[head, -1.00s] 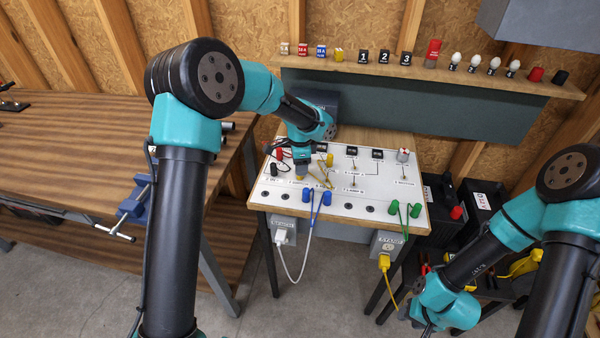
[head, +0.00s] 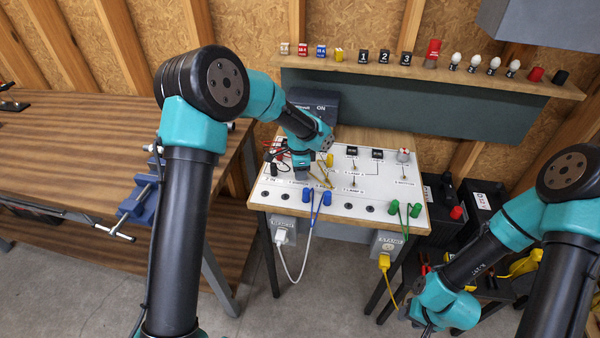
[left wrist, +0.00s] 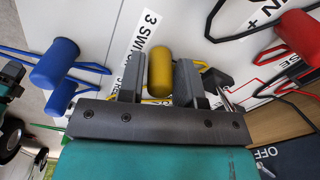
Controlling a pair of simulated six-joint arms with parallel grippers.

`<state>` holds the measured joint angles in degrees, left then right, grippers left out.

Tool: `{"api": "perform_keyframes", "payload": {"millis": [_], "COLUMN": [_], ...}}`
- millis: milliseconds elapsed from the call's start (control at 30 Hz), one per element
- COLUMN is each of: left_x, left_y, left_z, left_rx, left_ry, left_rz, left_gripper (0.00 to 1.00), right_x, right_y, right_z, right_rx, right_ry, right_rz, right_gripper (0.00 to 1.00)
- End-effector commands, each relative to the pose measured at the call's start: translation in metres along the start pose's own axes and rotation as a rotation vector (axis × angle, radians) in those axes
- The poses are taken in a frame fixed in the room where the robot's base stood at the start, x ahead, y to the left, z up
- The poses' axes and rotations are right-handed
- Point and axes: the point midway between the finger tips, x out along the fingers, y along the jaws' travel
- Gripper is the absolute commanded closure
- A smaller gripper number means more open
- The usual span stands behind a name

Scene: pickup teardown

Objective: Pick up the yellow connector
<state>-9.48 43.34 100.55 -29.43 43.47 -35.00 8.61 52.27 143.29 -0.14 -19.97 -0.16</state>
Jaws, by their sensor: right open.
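A yellow connector (left wrist: 160,72) stands between the two fingers of my left gripper (left wrist: 158,82) in the left wrist view. The fingers are apart, with a narrow gap beside the connector. In the head view my left gripper (head: 302,175) is low over the left part of the white panel (head: 350,208) and hides this connector. Another yellow connector (head: 330,159) shows just right of the gripper, with a yellow lead. My right gripper (head: 429,329) is at the bottom edge of the head view, partly cut off, away from the panel.
Blue connectors (head: 309,195) with leads sit near the panel's front edge, and green ones (head: 395,207) to the right. Red (left wrist: 298,32) and black leads lie close by. A shelf (head: 440,80) with small parts runs behind. A wooden bench (head: 90,130) stands left.

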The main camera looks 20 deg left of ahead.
Motion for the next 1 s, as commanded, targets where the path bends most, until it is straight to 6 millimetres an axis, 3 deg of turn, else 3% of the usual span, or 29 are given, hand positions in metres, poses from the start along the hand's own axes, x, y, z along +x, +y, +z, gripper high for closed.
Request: {"api": "perform_keyframes", "payload": {"millis": [300, 667, 1000], "left_x": [0.0, -0.004, -0.036], "left_y": [0.0, 0.0, -0.001], "left_z": [0.0, 0.0, 0.0], "left_rx": [0.0, 0.0, -0.001], "left_ry": [0.0, 0.0, 0.002], "left_rz": [0.0, -0.001, -0.003], "left_gripper": [0.99, 0.99, 0.99], "right_x": [0.0, 0.0, 0.0], "right_y": [0.0, 0.0, 0.0], "right_z": [0.0, 0.0, 0.0], "right_rx": [0.0, 0.0, 0.0], "right_ry": [0.0, 0.0, 0.0], "right_rz": [0.0, 0.0, 0.0], "right_gripper": [0.57, 0.57, 0.57]}}
